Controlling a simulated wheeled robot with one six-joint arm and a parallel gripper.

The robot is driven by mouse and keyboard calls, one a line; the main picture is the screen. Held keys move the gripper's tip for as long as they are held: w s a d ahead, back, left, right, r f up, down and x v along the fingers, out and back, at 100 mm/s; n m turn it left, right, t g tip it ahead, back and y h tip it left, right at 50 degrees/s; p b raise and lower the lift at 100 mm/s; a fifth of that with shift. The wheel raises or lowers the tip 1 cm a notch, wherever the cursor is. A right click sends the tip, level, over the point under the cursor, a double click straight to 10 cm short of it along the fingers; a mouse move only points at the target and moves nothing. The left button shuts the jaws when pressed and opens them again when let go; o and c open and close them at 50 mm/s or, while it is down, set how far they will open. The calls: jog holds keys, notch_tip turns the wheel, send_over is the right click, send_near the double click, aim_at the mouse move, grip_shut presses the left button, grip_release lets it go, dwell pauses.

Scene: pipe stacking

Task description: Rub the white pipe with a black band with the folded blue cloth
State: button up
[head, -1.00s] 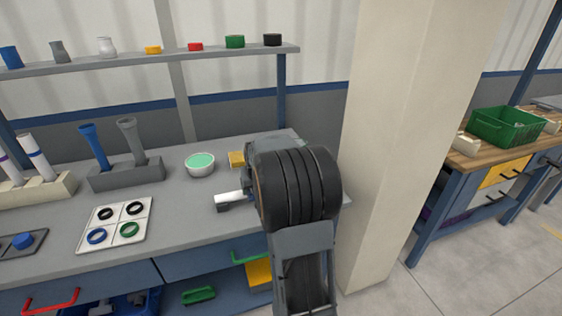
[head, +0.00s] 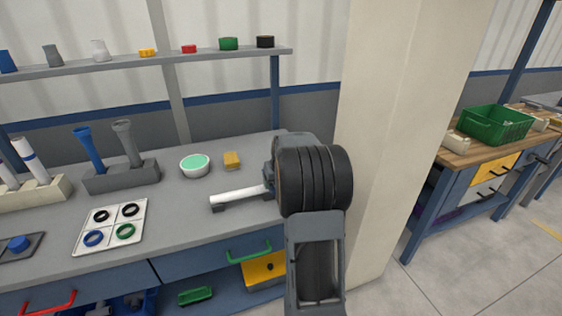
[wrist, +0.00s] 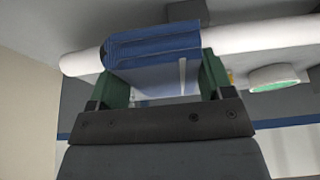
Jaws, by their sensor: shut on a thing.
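The white pipe (head: 238,195) lies level on the grey bench, its left end on a small grey support (head: 220,207). In the wrist view the pipe (wrist: 262,35) runs across behind the folded blue cloth (wrist: 153,47). A thin dark edge beside the cloth (wrist: 105,56) may be the black band, mostly hidden. My gripper (wrist: 158,76) has green fingers shut on the cloth, which overlaps the pipe near one end; I cannot tell whether they touch. In the head view my arm hides the gripper, the cloth and the pipe's right end.
A tray of rings (head: 112,228) lies left. A beige pillar (head: 390,130) rises close to the right of my arm.

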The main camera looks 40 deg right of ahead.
notch_tip(320, 180, up, 2)
jog(key=shift+w+r, duration=0.1)
jog(key=shift+r, duration=0.15)
jog(key=shift+a+r+p, duration=0.15)
jog(key=shift+r+p, duration=0.55)
jog(key=shift+p, duration=0.1)
notch_tip(320, 180, up, 4)
jog(key=p, duration=0.3)
